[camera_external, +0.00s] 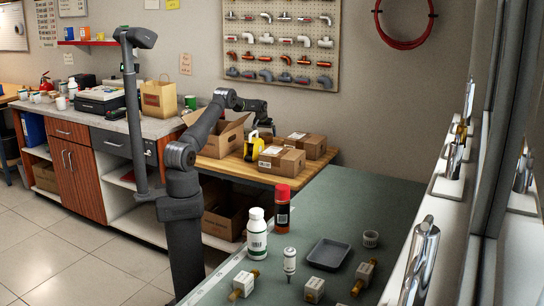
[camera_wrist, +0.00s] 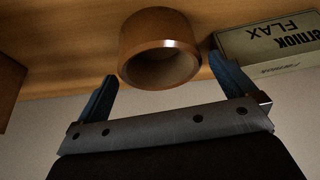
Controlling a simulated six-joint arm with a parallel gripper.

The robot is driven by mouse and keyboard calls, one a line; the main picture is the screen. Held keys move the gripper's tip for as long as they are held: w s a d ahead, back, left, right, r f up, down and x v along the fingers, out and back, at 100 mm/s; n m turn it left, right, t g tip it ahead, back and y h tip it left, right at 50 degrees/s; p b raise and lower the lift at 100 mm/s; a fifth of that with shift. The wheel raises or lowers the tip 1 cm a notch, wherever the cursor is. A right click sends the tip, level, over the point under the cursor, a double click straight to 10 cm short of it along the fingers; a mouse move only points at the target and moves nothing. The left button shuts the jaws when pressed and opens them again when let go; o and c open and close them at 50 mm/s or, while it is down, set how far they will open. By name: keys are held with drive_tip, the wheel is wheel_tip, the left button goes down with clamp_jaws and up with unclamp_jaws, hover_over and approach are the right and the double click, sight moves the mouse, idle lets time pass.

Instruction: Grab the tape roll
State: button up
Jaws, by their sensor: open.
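The tape roll (camera_wrist: 158,28) is a brown ring at the top middle of the wrist view, against a wooden surface. Its open end faces the camera. My gripper (camera_wrist: 163,74) is open, with one blue finger on each side of the roll's lower edge. I see no contact between the fingers and the roll. In the external view my gripper (camera_external: 262,127) hangs over the wooden bench (camera_external: 240,167). I cannot make out the tape roll there.
A box lettered FLAX (camera_wrist: 270,45) lies close to the right finger in the wrist view.

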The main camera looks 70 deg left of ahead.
drive_tip(key=shift+x, duration=1.15)
drive_tip(key=shift+c, duration=0.4)
drive_tip(key=c, duration=0.8)
drive_tip(key=shift+r, duration=0.15)
